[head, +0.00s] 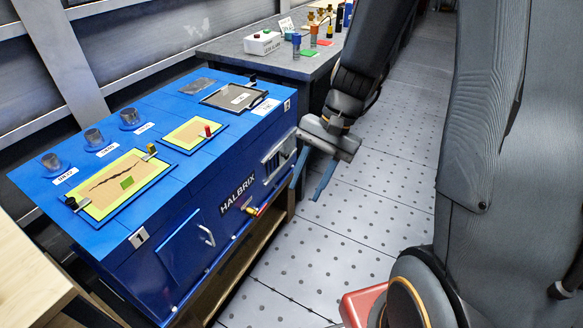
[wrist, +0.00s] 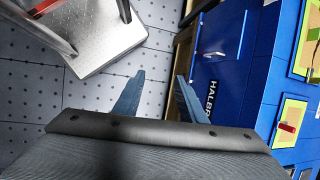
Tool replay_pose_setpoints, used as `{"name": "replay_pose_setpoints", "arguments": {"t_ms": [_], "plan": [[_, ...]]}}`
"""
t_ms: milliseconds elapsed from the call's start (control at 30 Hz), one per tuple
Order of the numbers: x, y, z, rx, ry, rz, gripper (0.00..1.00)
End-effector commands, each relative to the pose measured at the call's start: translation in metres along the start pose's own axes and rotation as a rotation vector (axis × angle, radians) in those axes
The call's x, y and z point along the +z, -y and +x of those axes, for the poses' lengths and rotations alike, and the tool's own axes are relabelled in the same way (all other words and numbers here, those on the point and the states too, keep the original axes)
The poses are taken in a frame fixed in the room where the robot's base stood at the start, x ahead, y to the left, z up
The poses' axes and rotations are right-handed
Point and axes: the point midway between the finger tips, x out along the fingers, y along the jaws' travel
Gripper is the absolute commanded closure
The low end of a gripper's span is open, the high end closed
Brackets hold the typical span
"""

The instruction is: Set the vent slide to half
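The blue HALBRIX cabinet (head: 206,185) stands at the left in the head view; its front also shows at the right in the wrist view (wrist: 225,60). A grey slatted vent panel (head: 279,155) is on the front face near its right end. I cannot make out the slide's setting at this size. My gripper (head: 306,189) hangs in front of that end of the cabinet, fingers pointing down, apart from the vent in the picture. In the wrist view my gripper (wrist: 160,76) is open, with nothing between its fingers. The vent is not clearly visible there.
A small red and yellow part (head: 252,210) projects low on the cabinet front. A door handle (head: 206,236) sticks out further left. Yellow-green panels (head: 122,183) and round caps (head: 94,138) lie on top. A grey workbench (head: 285,68) stands behind.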

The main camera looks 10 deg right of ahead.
Motion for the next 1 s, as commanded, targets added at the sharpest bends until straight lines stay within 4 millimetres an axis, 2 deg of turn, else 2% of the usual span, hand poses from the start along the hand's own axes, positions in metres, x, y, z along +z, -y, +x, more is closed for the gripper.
{"name": "replay_pose_setpoints", "arguments": {"t_ms": [33, 200, 367, 600, 667, 800, 900, 1000], "plan": [[-0.018, 0.006, 0.023, -0.038, 0.041, 0.073, 0.63], [-0.06, 0.034, 0.064, -0.183, 0.179, 0.298, 0.63], [-0.11, 0.062, 0.095, -0.338, 0.304, 0.492, 0.63], [-0.204, 0.095, 0.131, -0.605, 0.485, 0.746, 0.63], [-0.231, 0.1, 0.138, -0.678, 0.528, 0.803, 0.63], [-0.297, 0.104, 0.152, -0.859, 0.622, 0.919, 0.63], [-0.344, 0.101, 0.16, -0.987, 0.68, 0.986, 0.63], [-0.382, 0.094, 0.164, -1.101, 0.724, 1.033, 0.63]]}}
